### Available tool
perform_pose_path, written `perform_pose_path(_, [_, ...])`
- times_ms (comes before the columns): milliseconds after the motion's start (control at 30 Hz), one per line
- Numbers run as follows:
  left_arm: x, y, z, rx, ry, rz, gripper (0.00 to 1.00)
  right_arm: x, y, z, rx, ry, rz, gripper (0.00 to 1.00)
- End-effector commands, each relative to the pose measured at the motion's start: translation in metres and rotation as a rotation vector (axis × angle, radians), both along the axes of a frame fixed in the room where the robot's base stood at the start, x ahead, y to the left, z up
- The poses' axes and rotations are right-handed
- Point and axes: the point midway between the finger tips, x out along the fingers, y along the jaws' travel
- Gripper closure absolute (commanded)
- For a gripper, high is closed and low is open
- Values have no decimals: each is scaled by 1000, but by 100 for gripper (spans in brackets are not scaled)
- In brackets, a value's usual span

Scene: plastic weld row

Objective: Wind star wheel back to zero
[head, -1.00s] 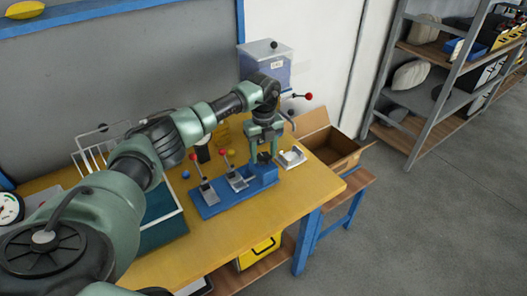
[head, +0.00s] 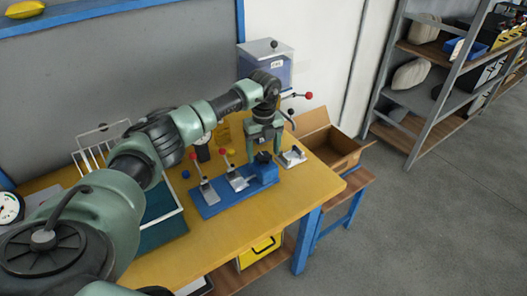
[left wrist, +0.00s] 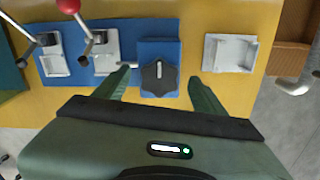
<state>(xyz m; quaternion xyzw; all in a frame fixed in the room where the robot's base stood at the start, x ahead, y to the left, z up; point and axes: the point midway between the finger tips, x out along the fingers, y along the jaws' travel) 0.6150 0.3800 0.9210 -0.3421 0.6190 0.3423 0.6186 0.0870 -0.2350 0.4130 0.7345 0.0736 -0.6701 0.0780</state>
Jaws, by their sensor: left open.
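The star wheel is a black lobed knob (left wrist: 158,78) on a blue block at the right end of a blue fixture plate (left wrist: 75,68). It also shows in the head view as a dark knob (head: 263,157) below my left gripper (head: 264,149). In the left wrist view my left gripper (left wrist: 158,88) is open, with one finger on each side of the wheel and clear gaps to it. A pale pointer mark shows on the wheel's far edge; any scale is too small to read. My right gripper is not in view.
An open cardboard box (head: 330,148) is beyond the table's right end. The yellow table's front is clear.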

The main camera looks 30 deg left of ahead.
Motion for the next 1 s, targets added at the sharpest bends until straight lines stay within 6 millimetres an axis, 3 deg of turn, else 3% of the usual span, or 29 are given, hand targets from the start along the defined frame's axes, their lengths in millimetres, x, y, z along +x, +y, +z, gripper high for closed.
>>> perform_pose_path(300, [1, 1, 50, 1, -6, 0, 30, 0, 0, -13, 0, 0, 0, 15])
perform_pose_path(500, [1, 1, 72, 1, -4, 1, 30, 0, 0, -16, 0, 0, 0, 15])
perform_pose_path(1000, [0, 1, 75, 1, -3, 1, 30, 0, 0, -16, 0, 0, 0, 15])
